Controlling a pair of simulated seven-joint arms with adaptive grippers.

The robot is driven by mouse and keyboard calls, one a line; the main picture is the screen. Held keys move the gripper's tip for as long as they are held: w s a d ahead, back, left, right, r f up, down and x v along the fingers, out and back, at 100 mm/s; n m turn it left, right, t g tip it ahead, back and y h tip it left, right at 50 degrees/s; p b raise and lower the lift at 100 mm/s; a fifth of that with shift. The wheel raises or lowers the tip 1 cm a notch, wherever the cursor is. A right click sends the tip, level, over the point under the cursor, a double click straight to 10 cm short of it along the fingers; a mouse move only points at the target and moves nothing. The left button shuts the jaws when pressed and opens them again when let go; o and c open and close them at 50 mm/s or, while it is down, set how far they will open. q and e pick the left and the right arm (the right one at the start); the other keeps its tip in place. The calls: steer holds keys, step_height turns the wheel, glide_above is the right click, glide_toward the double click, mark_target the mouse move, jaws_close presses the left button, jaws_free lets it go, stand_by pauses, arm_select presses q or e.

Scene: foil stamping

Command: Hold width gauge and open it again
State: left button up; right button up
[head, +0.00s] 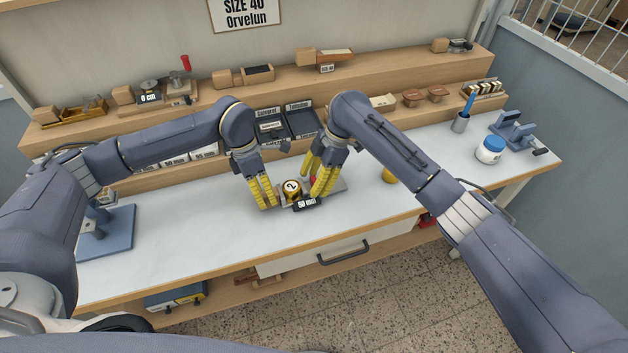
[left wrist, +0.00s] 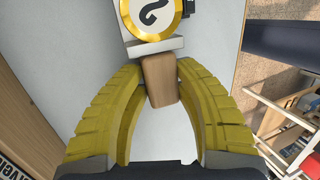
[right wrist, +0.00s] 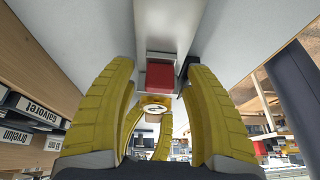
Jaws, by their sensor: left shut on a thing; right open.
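The width gauge stands on the white bench top, with a gold-rimmed round dial (head: 291,188) marked with a figure like a 2 and a small black readout (head: 305,204) in front. My left gripper (head: 269,206) is at its left end, shut on the wooden grip (left wrist: 160,80) of the gauge; the dial (left wrist: 152,15) lies just beyond. My right gripper (head: 310,188) is at the right end, open, with the red block (right wrist: 160,75) beyond and between its fingers. I cannot tell whether they touch it. The gauge's middle is partly hidden by my fingers in the head view.
Dark labelled trays (head: 300,120) stand behind the gauge. A yellow item (head: 389,175) is to the right, partly behind my right arm. The bench front is clear.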

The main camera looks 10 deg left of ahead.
jaws_close()
stand_by(0.3)
steer(key=shift+w+d, duration=0.6)
steer(key=shift+d, duration=0.3)
jaws_free()
steer(key=shift+r, duration=0.1)
steer(key=v, duration=1.2)
steer(key=shift+s, duration=0.1)
